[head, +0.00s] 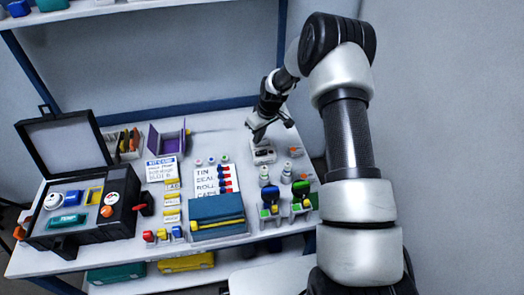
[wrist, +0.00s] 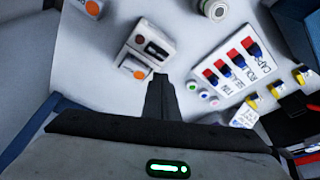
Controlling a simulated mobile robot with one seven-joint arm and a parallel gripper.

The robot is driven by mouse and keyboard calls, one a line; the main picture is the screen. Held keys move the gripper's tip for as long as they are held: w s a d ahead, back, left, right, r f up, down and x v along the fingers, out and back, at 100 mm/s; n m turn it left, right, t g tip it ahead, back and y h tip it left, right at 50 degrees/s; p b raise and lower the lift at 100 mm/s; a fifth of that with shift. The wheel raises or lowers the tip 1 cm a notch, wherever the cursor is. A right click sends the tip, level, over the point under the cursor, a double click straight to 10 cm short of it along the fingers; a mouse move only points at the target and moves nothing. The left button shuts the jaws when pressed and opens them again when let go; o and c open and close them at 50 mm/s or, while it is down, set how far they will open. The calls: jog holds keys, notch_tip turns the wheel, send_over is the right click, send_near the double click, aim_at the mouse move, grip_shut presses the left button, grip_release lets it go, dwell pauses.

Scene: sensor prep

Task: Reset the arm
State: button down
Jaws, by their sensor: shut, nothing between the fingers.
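My gripper (head: 258,137) hangs over the back right part of the white table (head: 222,126) in the head view. In the wrist view the fingers of my gripper (wrist: 160,82) are together, with nothing seen between them. A small white device (head: 264,155) with a dark slot lies just below and in front of the gripper. In the wrist view this device (wrist: 152,48) is just beyond the fingertips, with an orange mark on its near end. I cannot tell whether the fingertips touch it.
An open black case (head: 85,225) stands at the left. A blue box (head: 217,212) and a labelled card (head: 204,183) lie mid-table. White bottles (head: 264,174) and coloured tools (head: 300,205) stand at the right. A blue shelf frame (head: 282,50) rises behind.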

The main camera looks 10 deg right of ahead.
jog(key=shift+r, duration=0.75)
jog(key=s+r+m, duration=0.1)
jog(key=s+r, duration=0.4)
jog(key=r, duration=0.4)
jog(key=s+r+t+h, duration=0.1)
jog(key=s+r, duration=0.3)
jog(key=r, duration=0.5)
jog(key=s+r+m, duration=0.1)
jog(key=s+r, duration=0.4)
jog(key=r, duration=0.4)
jog(key=s+r+m+t, duration=0.15)
jog(key=s+r, duration=0.25)
jog(key=s, duration=0.8)
jog(key=s+r+m, duration=0.2)
jog(key=s+r, duration=0.1)
jog(key=s, duration=0.9)
notch_tip(320, 180, up, 18)
jog(key=p, duration=1.8)
jog(key=shift+s+h, duration=0.3)
jog(key=shift+s, duration=0.05)
jog(key=shift+a+m, duration=0.1)
jog(key=shift+m, duration=0.15)
